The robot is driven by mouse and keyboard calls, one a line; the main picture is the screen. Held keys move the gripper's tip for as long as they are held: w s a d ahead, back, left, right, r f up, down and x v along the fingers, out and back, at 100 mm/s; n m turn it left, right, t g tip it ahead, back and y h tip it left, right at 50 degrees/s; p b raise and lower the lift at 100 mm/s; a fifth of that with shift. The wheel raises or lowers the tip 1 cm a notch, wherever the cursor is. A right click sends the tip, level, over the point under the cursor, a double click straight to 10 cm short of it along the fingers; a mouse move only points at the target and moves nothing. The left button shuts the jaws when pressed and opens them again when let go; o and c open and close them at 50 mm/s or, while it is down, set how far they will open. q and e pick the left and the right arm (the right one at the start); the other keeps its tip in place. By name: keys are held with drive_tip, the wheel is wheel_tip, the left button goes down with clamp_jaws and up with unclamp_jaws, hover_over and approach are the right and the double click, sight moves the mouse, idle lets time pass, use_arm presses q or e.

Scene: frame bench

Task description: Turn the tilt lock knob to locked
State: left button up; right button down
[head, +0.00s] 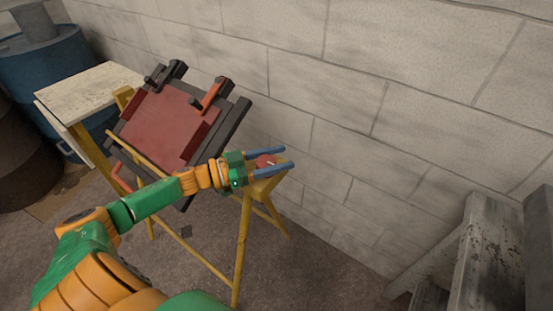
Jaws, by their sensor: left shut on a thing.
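A small round red knob (265,161) with a pale mark sits at the right end of the yellow stand. My left gripper (280,157) has its two blue fingers on either side of the knob and is shut on it. The tilted dark frame (230,124) with a red panel (160,122) stands left of the knob on the yellow stand (240,240). I cannot read any lock marking beside the knob. My right gripper does not show.
A pale-topped table (90,88) and a blue barrel (45,65) stand at the left. A grey block wall (330,70) runs close behind the stand. A worn grey structure (485,250) stands at the lower right. The floor between is mostly clear.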

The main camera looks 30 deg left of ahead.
use_arm(q)
drive_tip(key=o, duration=1)
drive_tip(key=shift+c, duration=0.2)
drive_tip(key=o, duration=0.4)
drive_tip(key=shift+w+d+f, duration=0.1)
drive_tip(key=shift+w, duration=0.05)
drive_tip(key=v, duration=0.7)
